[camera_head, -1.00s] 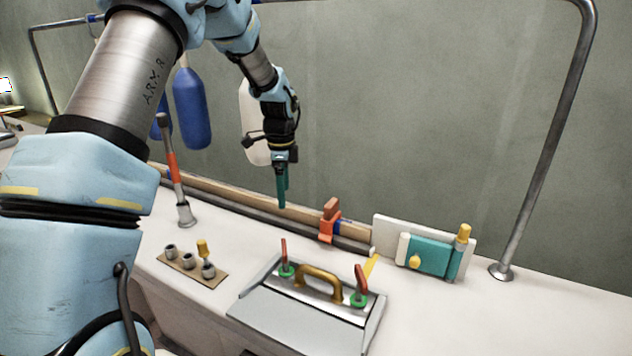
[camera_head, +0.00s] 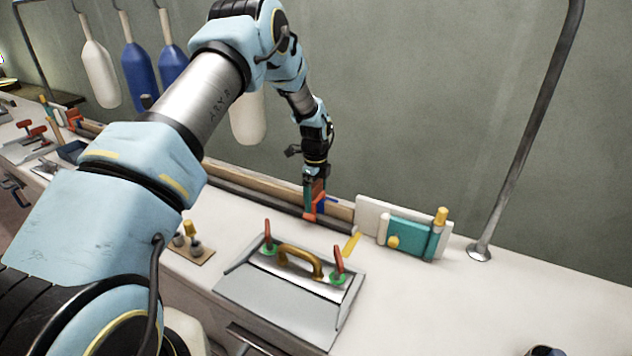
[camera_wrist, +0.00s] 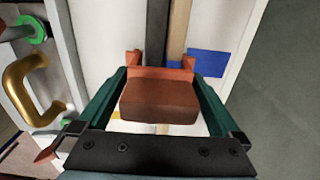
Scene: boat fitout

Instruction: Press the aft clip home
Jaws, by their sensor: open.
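An orange-red clip (camera_head: 310,217) sits on the long rail along the wall. Its brown-red block top fills the space between my fingers in the wrist view (camera_wrist: 158,103). My gripper (camera_head: 312,198) points down over this clip, with its two green fingers open, one on each side of the block. I cannot tell whether the fingers touch it. Another orange-red clip (camera_head: 74,117) stands farther along the rail at the far left. The frames do not label which clip is aft. The rail (camera_head: 250,197) runs under the near clip.
A grey lid with a brass handle (camera_head: 300,257) and red levers on green rings lies in front. A white and teal panel (camera_head: 412,236) stands just right of the clip. A metal post (camera_head: 530,140) rises farther right. The bench at right front is mostly clear.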

